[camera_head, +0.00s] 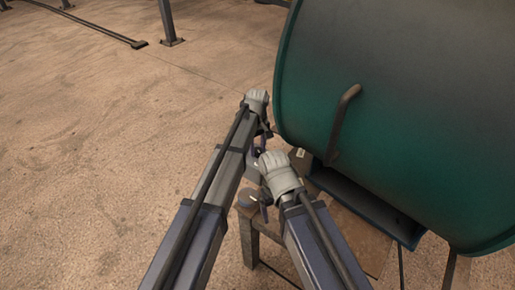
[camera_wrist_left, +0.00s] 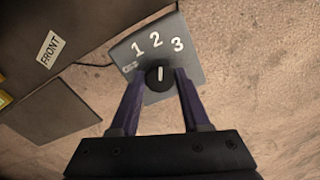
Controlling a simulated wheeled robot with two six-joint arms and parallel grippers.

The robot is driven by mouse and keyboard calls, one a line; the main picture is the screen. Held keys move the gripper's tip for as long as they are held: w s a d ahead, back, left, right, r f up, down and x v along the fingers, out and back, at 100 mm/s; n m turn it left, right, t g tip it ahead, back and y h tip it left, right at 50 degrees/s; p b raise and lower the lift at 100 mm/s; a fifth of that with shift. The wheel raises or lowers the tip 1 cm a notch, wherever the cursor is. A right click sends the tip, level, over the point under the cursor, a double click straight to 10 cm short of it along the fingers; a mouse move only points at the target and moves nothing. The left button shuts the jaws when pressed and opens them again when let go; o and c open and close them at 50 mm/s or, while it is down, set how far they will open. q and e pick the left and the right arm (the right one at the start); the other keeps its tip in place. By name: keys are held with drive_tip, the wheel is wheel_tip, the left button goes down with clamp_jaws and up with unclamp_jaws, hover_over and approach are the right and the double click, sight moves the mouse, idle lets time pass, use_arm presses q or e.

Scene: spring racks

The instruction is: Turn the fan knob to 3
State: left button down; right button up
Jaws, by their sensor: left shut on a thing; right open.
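The fan knob (camera_wrist_left: 158,77) is a round black dial with a white mark, on a grey panel (camera_wrist_left: 192,66) labelled OFF, 1, 2 and 3. The mark stands about upright in the left wrist view, pointing roughly at the 2. My left gripper (camera_wrist_left: 160,80) has a finger on each side of the knob and is shut on it. In the head view my left gripper (camera_head: 263,133) is beside the green drum, with the knob too small to make out. My right gripper (camera_head: 257,199) is open and empty, lower and nearer.
The large green drum (camera_head: 400,90) with a bent handle (camera_head: 343,118) fills the right side, close to both hands. A dark surface with a FRONT label (camera_wrist_left: 48,49) is beside the panel. Open floor lies left.

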sight(257, 149)
use_arm(q)
drive_tip(key=m, duration=0.6)
drive_tip(key=shift+m, duration=0.3)
idle(0.4)
drive_tip(key=shift+c, duration=1.8)
unclamp_jaws()
drive_tip(key=shift+r, duration=0.1)
wheel_tip(257, 149, up, 8)
drive_tip(key=p, duration=0.8)
drive_tip(key=shift+f, duration=0.25)
